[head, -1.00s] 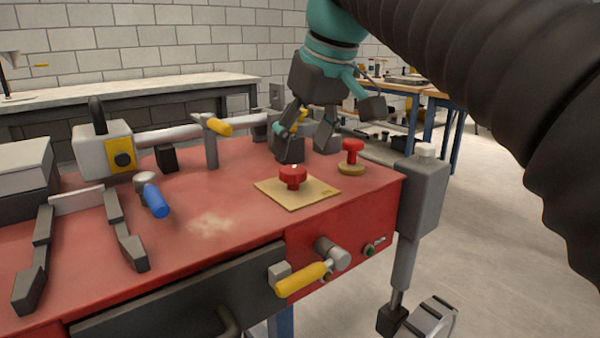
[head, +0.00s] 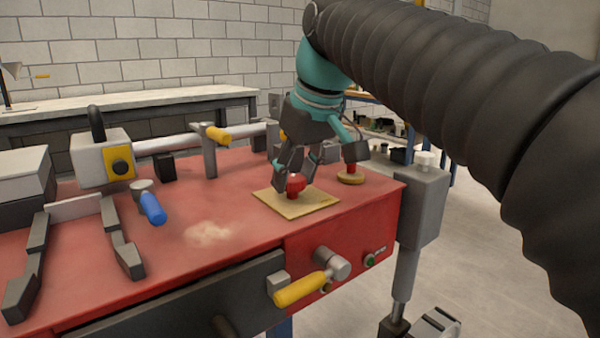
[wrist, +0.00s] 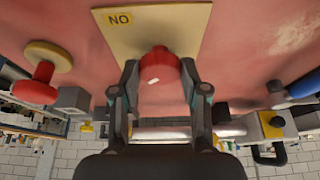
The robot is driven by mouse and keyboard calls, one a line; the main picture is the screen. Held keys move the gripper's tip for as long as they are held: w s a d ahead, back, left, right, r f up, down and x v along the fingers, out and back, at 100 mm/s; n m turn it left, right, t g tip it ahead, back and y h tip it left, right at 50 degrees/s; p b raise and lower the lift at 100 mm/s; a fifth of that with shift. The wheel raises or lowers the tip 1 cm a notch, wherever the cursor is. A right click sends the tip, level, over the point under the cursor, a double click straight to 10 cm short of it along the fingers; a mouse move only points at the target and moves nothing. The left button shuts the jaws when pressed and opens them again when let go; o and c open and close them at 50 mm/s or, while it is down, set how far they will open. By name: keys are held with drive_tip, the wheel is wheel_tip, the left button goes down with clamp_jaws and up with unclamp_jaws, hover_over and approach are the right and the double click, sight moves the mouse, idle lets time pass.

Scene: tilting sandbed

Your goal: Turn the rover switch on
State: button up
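A red knob (head: 295,184) stands on a tan square plate (head: 322,205) near the right end of the red bench. In the wrist view the knob (wrist: 158,64) lies between my fingertips, and the plate (wrist: 185,18) carries a label reading NO from this side, which is ON turned around. My gripper (head: 296,182) points down at the knob with a finger on each side. The fingers are apart and I see no clear grip; any contact is hard to make out. The arm and fingers hide part of the knob in the head view.
Another red knob on a round tan base (head: 351,179) stands close on the right, partly behind my gripper. A yellow-handled lever (head: 302,290) sticks out of the bench front. A blue-handled tool (head: 152,207) and dark rails (head: 122,246) lie left.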

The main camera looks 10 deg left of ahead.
idle(0.3)
drive_tip(key=m+p, duration=0.1)
drive_tip(key=m, duration=0.1)
drive_tip(key=m+t+h+p, duration=0.1)
drive_tip(key=m+p, duration=0.1)
drive_tip(key=shift+s+a+r+m+h, duration=0.1)
drive_tip(key=shift+s+a+m+h, duration=0.1)
drive_tip(key=shift+m+h, duration=0.1)
drive_tip(key=m+p, duration=0.1)
drive_tip(key=m, duration=0.1)
drive_tip(key=m+h+p, duration=0.1)
drive_tip(key=m, duration=0.1)
drive_tip(key=shift+a+m+h+p, duration=0.15)
drive_tip(key=shift+m+h+p, duration=0.15)
drive_tip(key=m+h, duration=0.1)
drive_tip(key=m, duration=0.1)
drive_tip(key=m+p, duration=0.1)
drive_tip(key=m, duration=0.1)
drive_tip(key=shift+a+f+h, duration=0.15)
drive_tip(key=shift+f+h, duration=0.05)
drive_tip(key=shift+h, duration=0.2)
drive_tip(key=shift+w+m+g+h, duration=0.15)
drive_tip(key=shift+m+h, duration=0.15)
drive_tip(key=shift+m, duration=0.8)
drive_tip(key=shift+m+g+h, duration=0.15)
drive_tip(key=shift+m+h, duration=0.15)
drive_tip(key=shift+m, duration=0.8)
drive_tip(key=o, duration=1.1)
drive_tip(key=shift+o, duration=0.2)
